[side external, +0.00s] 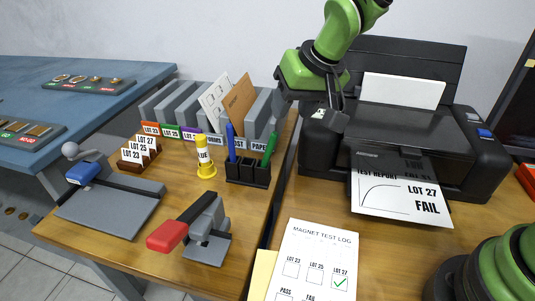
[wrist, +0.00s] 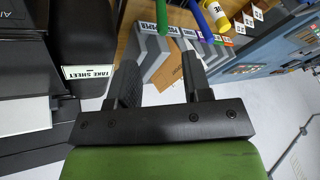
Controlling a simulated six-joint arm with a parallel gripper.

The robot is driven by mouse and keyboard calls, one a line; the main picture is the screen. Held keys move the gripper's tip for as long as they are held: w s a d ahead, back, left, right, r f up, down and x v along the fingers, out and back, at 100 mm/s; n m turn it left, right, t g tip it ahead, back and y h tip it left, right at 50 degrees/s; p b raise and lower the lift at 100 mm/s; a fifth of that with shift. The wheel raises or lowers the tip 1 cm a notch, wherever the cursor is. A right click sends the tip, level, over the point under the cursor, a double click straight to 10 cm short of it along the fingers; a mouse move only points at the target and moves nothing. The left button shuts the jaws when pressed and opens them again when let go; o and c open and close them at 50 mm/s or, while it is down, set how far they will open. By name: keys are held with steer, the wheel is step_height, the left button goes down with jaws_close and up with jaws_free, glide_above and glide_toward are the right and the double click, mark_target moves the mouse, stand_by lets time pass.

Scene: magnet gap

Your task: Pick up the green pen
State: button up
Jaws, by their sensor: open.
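The green pen (side external: 269,149) stands upright in the right part of a black pen holder (side external: 247,174) on the wooden desk. It also shows at the top of the wrist view (wrist: 162,14). A blue pen (side external: 231,140) stands in the left part of the same holder, and in the wrist view (wrist: 204,20) it is right of the green pen. My gripper (side external: 306,114) is open and empty, above and to the right of the holder, apart from the pen. In the wrist view the fingers (wrist: 160,78) are spread, with the green pen beyond their tips.
A black printer (side external: 480,150) stands close on the right, with a test report (side external: 400,190) on its tray. Grey file dividers (side external: 180,105) with a brown folder (side external: 239,100) stand behind the holder. A yellow glue stick (side external: 203,155) is to its left.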

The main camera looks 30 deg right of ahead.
mark_target(267, 149)
steer(key=x, duration=1.1)
steer(key=shift+s+a+f, duration=0.1)
steer(key=shift+a+f, duration=0.2)
jaws_close()
